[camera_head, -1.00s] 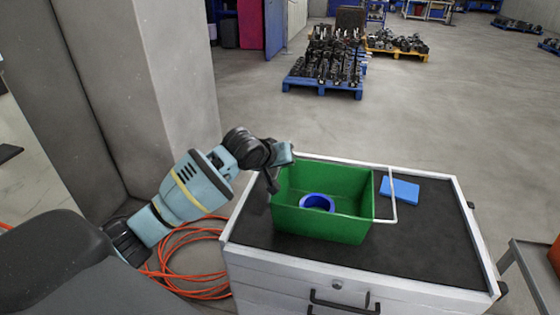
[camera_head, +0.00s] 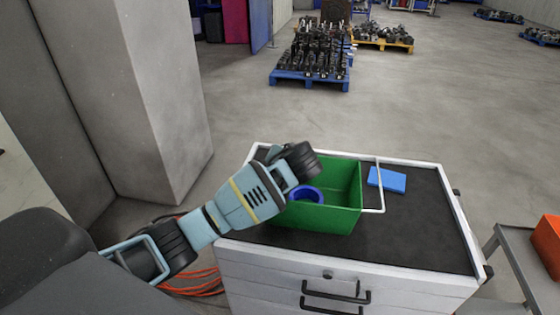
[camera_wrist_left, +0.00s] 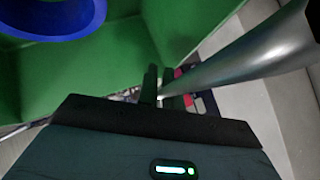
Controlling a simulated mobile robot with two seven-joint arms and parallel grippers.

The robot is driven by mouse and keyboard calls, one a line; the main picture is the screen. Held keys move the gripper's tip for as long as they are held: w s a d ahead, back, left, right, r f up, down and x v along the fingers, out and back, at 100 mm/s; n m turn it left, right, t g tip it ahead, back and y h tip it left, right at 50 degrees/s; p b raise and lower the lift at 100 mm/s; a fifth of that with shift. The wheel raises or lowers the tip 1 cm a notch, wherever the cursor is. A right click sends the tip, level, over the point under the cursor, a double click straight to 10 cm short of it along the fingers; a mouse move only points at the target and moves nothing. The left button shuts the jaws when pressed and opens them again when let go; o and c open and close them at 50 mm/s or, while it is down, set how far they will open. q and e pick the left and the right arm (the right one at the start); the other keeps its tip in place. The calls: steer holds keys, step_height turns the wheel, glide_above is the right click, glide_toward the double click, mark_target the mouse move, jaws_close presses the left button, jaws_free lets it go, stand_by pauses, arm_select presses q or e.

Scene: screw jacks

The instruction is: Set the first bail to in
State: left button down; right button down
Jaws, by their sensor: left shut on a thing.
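A green bin (camera_head: 340,190) sits on the dark top of a white drawer cabinet, with a blue ring (camera_head: 305,194) inside it. A thin white bail (camera_head: 379,185) stands out from the bin's right end in the head view. My left arm covers the bin's left end there and hides the gripper. In the left wrist view my left gripper (camera_wrist_left: 160,90) is shut on a grey metal rod (camera_wrist_left: 245,55), which looks like the bail at the bin's left end. The bin wall and blue ring (camera_wrist_left: 45,15) are beside it. My right gripper is not in view.
A blue block (camera_head: 387,180) lies right of the bin on the cabinet top (camera_head: 425,225), which is clear toward the right. A grey cart with an orange box (camera_head: 548,240) stands at far right. A concrete pillar (camera_head: 165,90) stands at left; orange cable lies on the floor.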

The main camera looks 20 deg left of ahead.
arm_select(q)
steer(key=f+m+y, duration=0.1)
steer(key=y, duration=0.1)
steer(key=f+m+y, duration=0.1)
steer(key=y, duration=0.1)
steer(key=shift+d+m, duration=0.15)
steer(key=shift+m, duration=0.15)
stand_by(0.5)
steer(key=c, duration=1.6)
jaws_free()
steer(key=shift+o, duration=0.2)
steer(key=r, duration=0.3)
steer(key=shift+s+d+r, duration=0.1)
steer(key=shift+s+r, duration=0.15)
steer(key=s+d, duration=0.3)
steer(key=s, duration=0.4)
steer(key=s+d+r, duration=0.1)
steer(key=s+d, duration=0.2)
steer(key=s, duration=0.4)
steer(key=shift+d+r, duration=0.15)
steer(key=shift+r, duration=0.1)
